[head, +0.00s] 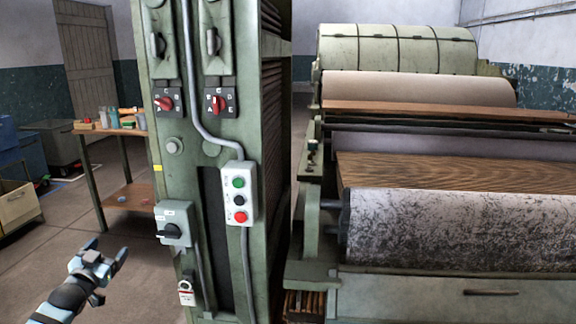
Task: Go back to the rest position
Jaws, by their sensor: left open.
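My left gripper (104,258) is in the lower left of the head view. It is open, with nothing between its fingers. It is in the air over the floor, left of the green control cabinet (200,150) and apart from it. My right gripper is not in the head view.
The cabinet carries two red rotary switches (217,102), a push-button box (239,193), a grey switch box (174,224) and a padlock tag (186,293). A large roller machine (440,230) fills the right. A workbench (125,131) and bins (18,205) stand left. Floor between is clear.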

